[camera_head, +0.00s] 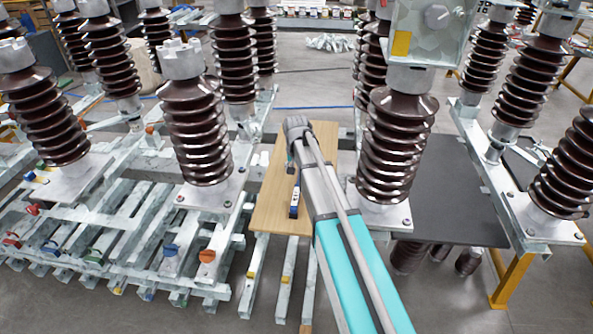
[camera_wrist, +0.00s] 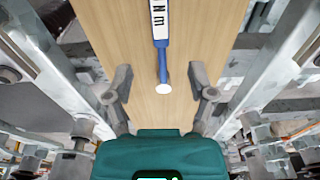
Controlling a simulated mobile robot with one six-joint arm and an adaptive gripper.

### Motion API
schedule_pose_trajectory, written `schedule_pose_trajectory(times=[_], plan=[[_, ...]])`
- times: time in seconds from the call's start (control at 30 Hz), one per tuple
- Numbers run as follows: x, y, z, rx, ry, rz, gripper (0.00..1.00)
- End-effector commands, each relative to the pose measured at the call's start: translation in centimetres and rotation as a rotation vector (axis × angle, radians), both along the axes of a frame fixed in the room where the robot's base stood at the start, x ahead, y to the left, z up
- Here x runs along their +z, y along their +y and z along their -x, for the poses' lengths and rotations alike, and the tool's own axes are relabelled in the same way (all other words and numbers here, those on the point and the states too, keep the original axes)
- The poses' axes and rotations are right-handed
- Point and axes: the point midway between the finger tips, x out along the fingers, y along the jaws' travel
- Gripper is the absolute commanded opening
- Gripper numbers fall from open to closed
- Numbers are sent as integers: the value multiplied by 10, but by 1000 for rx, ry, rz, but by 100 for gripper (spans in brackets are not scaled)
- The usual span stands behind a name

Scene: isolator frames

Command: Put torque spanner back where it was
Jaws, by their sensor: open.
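The torque spanner (camera_wrist: 161,45) is blue and white with "N m" lettering on its handle. In the wrist view it lies along the wooden board (camera_wrist: 105,25), and its upper part runs out of the picture. Its narrow blue end and a pale round tip show between my gripper's fingers. My gripper (camera_wrist: 161,84) is open, one finger on each side, with no finger touching the spanner in view. In the head view the spanner (camera_head: 294,204) lies on the board (camera_head: 266,208), close to my arm. My gripper is mostly hidden there behind the arm's end.
Tall brown ribbed insulators (camera_head: 194,130) stand on galvanised steel frames (camera_head: 120,235) at left, and another insulator (camera_head: 387,150) stands right of my arm. A dark grey panel (camera_head: 460,205) lies at the right. Steel beams flank the board closely on both sides in the wrist view.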

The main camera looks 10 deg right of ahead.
Motion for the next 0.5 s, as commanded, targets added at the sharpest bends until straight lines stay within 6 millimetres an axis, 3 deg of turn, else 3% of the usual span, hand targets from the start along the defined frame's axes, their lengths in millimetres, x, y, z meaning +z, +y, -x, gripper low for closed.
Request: schedule_pose_trajectory(times=[0.37, 0.5], plan=[[0, 0, 1, 1, 0, 0, 71], [0, -1, 12, 12, 3, 0, 71]])
